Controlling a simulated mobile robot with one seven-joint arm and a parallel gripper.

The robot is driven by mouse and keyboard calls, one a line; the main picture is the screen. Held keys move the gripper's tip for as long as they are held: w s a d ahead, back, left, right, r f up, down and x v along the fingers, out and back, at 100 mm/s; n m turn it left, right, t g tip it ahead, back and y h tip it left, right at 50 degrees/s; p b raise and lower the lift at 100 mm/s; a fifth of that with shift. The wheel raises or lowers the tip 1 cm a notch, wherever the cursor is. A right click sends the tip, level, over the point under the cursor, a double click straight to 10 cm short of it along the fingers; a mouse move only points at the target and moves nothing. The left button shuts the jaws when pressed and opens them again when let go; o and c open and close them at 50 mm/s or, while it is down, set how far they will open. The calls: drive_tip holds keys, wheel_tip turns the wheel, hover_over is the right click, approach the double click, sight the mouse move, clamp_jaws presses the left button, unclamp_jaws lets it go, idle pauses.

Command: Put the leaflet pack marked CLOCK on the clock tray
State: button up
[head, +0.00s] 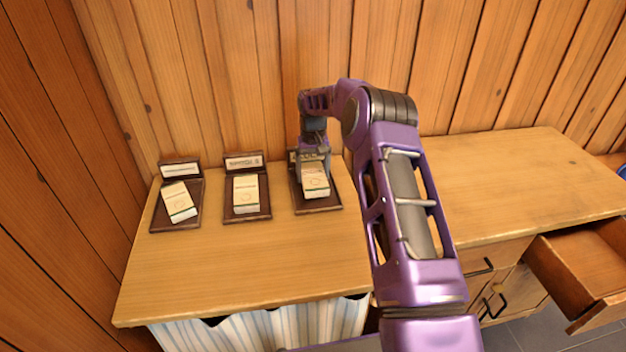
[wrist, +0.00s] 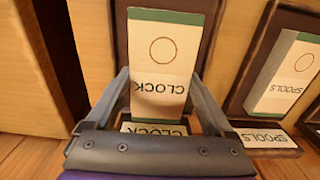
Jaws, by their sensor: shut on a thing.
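The leaflet pack marked CLOCK (wrist: 160,85) is cream with a green end and a drawn circle. It also shows in the head view (head: 315,183). My gripper (wrist: 161,80) is shut on it, one finger on each side; the gripper also shows in the head view (head: 314,158). The pack is over the dark clock tray (head: 322,208), the rightmost of three. The tray's CLOCK label shows in the wrist view (wrist: 155,129), partly covered by the pack. The pack looks low on the tray, but I cannot tell whether it touches the base.
The middle tray (head: 262,212) holds a pack marked SPOOLS (wrist: 287,75). The left tray (head: 159,219) holds another pack (head: 179,201), turned askew. The wooden wall stands close behind the trays. The counter front (head: 250,270) is clear. A drawer (head: 580,265) is open at right.

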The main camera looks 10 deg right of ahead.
sight(313, 174)
drive_tip(key=shift+f, duration=1.25)
drive_tip(key=shift+f, duration=0.2)
drive_tip(key=o, duration=1.2)
drive_tip(key=shift+o, duration=0.2)
drive_tip(key=shift+r, duration=0.1)
wheel_tip(313, 174, up, 12)
drive_tip(key=shift+r, duration=0.15)
